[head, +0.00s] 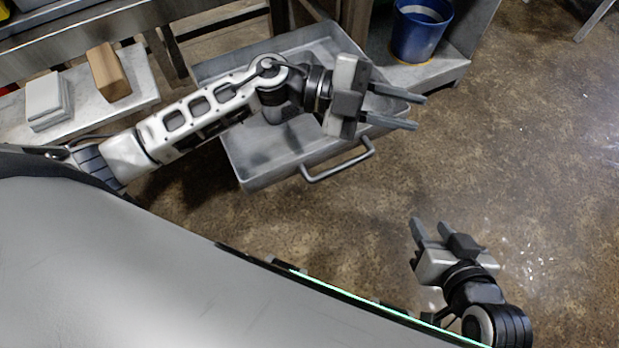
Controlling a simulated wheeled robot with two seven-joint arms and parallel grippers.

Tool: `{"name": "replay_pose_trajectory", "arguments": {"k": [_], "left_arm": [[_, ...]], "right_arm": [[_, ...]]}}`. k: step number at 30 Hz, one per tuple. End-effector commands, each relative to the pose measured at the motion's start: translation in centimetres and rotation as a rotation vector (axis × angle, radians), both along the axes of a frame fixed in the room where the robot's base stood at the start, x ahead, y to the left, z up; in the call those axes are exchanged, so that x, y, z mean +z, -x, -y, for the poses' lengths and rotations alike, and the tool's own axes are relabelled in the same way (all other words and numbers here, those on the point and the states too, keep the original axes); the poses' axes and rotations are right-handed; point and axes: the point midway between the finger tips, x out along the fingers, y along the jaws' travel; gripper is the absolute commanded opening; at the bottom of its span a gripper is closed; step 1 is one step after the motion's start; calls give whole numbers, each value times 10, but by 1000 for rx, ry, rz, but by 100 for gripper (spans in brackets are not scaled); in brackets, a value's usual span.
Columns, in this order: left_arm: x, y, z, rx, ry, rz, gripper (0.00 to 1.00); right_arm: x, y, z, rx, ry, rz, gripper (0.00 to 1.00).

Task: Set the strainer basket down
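I cannot make out a strainer basket anywhere in the head view. A grey metal drawer (245,160) with a bar handle (338,163) stands pulled out at upper centre, and the part of its inside that I can see looks empty. My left arm reaches across the drawer and hides part of it. My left gripper (420,112) is open and empty, with its fingers pointing right near the drawer's right corner. My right gripper (430,224) is open and empty at lower right, over the floor and apart from the drawer.
A blue bucket (418,35) stands on a grey shelf right of the drawer. A light bench (140,80) at left holds a brown block (108,72) and a grey-white block (47,98). The concrete floor (530,140) at right is clear.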

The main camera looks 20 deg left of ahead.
Motion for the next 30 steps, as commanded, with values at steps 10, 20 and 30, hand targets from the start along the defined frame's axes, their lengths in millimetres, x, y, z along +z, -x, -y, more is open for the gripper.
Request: {"name": "replay_pose_trajectory", "arguments": {"k": [10, 20, 30], "left_arm": [[-75, 8, -94, 1092, 505, -831, 24], [-151, 92, -100, 1239, 296, -1307, 24], [-140, 93, -101, 1240, 301, -1303, 24]], "right_arm": [[1, 0, -2, 4, -3, 0, 39], [3, -4, -2, 5, -3, 9, 39], [12, 0, 0, -7, -2, 4, 39]]}}
